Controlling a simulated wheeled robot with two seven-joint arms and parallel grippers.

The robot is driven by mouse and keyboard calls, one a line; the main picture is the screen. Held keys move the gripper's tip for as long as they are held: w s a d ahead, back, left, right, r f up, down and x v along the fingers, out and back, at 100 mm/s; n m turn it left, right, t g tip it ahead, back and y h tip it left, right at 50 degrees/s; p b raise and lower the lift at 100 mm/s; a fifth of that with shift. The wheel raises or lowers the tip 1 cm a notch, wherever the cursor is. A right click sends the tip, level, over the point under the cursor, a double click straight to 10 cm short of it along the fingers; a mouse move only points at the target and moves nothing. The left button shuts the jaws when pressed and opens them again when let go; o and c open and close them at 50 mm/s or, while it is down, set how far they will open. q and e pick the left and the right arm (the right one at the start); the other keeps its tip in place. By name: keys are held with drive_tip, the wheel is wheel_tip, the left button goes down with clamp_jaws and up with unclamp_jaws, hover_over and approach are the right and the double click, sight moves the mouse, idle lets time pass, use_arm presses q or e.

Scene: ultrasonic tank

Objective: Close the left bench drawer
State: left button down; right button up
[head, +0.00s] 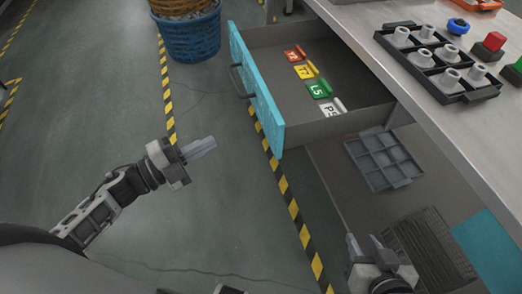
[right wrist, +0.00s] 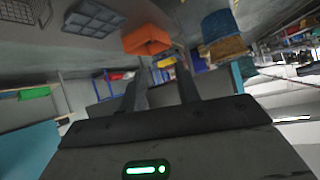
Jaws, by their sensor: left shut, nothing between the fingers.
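The bench drawer (head: 262,92) has a turquoise front with a dark handle (head: 240,80). It stands pulled out from the bench, and several coloured tags (head: 312,82) lie inside it. My left gripper (head: 205,145) is shut and empty, over the floor to the left of the drawer front and apart from it. My right gripper (head: 363,240) is open and empty, low at the bench's side, below and right of the drawer. Its two separated fingers also show in the right wrist view (right wrist: 160,88).
A grey divided tray (head: 382,160) and a dark wire basket (head: 430,250) sit under the bench. A blue basket (head: 188,38) stands behind the drawer.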

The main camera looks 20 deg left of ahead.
use_arm(q)
drive_tip(key=f+m+g+h+b, duration=0.1)
drive_tip(key=f+m+g+h, duration=0.15)
drive_tip(key=m, duration=0.25)
drive_tip(key=m+g+p, duration=0.1)
drive_tip(key=g+p, duration=0.1)
approach(272, 134)
drive_tip(key=shift+t, duration=0.25)
drive_tip(key=x, duration=0.6)
drive_tip(key=shift+f, duration=0.25)
drive_tip(key=shift+w+d, duration=0.15)
drive_tip(key=shift+d, duration=0.2)
